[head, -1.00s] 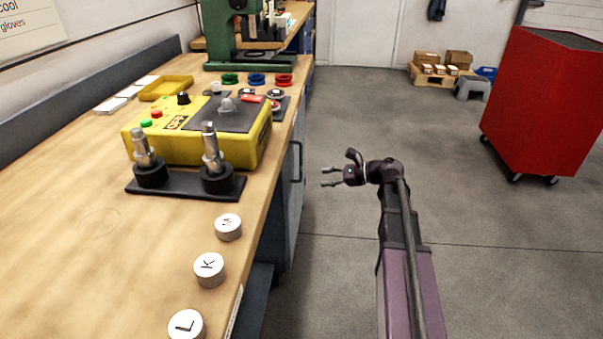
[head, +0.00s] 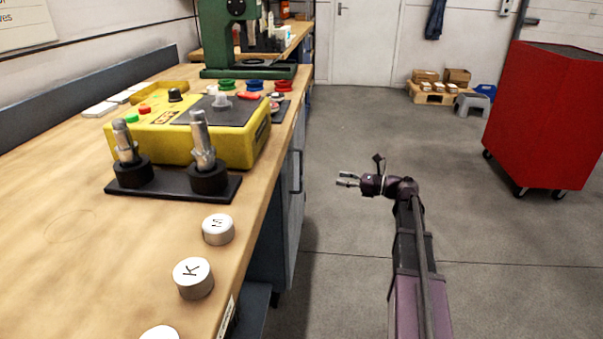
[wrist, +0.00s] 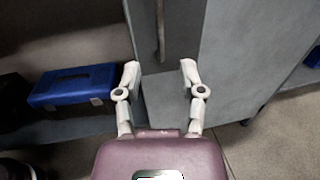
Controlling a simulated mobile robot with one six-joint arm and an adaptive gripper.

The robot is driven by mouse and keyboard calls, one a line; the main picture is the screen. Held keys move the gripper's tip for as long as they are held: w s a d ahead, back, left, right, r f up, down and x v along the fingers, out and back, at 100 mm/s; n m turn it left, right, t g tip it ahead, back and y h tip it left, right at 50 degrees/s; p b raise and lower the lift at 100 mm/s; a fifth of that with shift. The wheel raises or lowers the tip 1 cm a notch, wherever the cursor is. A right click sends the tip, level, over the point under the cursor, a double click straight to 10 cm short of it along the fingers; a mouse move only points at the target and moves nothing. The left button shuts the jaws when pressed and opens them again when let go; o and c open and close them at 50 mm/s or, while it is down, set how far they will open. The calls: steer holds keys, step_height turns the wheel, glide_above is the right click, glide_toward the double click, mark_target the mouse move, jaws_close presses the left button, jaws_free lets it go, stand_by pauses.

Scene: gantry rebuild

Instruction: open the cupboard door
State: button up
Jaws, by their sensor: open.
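The grey cupboard stands under the workbench. In the head view its front is seen at a steep angle, with a dark bar handle (head: 297,171) near the top of the door (head: 291,215). In the wrist view the handle (wrist: 160,32) runs upright on a dark grey panel, just beyond and between the fingertips. My gripper (head: 341,179) is in the aisle to the right of the cupboard, pointing left at it. In the wrist view its two fingers (wrist: 160,68) are spread, with nothing between them. I cannot tell the exact gap to the handle.
The bench top (head: 75,255) holds a yellow control box (head: 150,140), a black base with two posts, and white lettered caps. A blue case (wrist: 75,87) lies on a low shelf left of the cupboard. A red cabinet (head: 545,115) stands right. The aisle floor is clear.

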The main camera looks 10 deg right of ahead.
steer(key=shift+a, duration=0.1)
glide_above(301, 189)
steer(key=shift+w, duration=0.3)
stand_by(0.5)
jaws_close()
